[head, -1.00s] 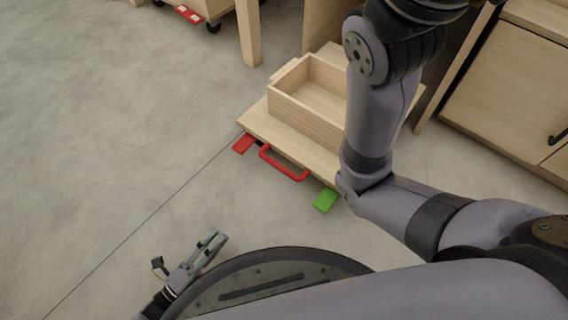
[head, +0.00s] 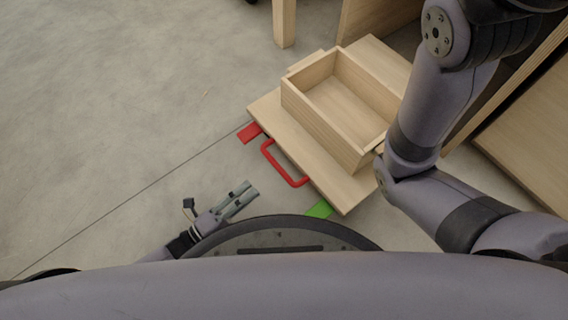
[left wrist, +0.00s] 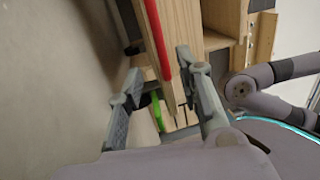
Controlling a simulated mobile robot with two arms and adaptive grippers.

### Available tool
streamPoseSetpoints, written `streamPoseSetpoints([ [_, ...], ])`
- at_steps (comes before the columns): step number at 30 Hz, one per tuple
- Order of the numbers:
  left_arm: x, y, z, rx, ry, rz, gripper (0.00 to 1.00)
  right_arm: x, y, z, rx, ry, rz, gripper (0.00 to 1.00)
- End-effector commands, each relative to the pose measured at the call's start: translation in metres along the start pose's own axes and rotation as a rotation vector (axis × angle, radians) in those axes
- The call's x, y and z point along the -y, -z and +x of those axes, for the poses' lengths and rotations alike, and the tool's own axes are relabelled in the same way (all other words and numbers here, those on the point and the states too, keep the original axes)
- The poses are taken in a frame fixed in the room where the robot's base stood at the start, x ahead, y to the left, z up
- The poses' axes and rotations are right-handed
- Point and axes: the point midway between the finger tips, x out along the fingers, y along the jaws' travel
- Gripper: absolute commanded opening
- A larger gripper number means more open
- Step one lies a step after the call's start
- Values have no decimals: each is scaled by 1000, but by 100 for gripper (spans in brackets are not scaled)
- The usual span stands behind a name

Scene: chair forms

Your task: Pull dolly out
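The dolly (head: 335,192) is a low wooden platform on the floor, partly under a wooden table. A red U-shaped handle (head: 284,165) sticks out from its front edge. My left gripper (head: 248,190) is low in front of the dolly, left of and short of the handle, empty. In the left wrist view, its fingers (left wrist: 159,64) are spread apart; the red handle (left wrist: 158,40) and the dolly's wooden edge show beyond them. My right arm crosses the right side of the head view; its gripper is not visible.
An open, empty wooden box (head: 325,125) sits on the dolly. A red tab (head: 249,133) and a green tab (head: 319,209) lie by its front corners. A table leg (head: 285,22) stands behind, and a wooden cabinet (head: 525,140) is at right. The floor at left is clear.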

Motion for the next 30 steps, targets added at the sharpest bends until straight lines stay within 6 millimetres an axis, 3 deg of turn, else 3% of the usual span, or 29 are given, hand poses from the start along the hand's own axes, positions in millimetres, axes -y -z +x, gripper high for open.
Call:
streamPoseSetpoints([
  [9,-3,0,63,-1,7,0,33,5,9,-25,0,0,0,40],
  [15,-2,0,93,-1,5,0,33,7,13,-35,0,0,0,40],
  [21,0,0,105,0,1,-1,33,8,14,-38,-1,1,0,40],
  [30,0,0,106,0,0,-1,30,8,14,-38,-1,1,0,40],
])
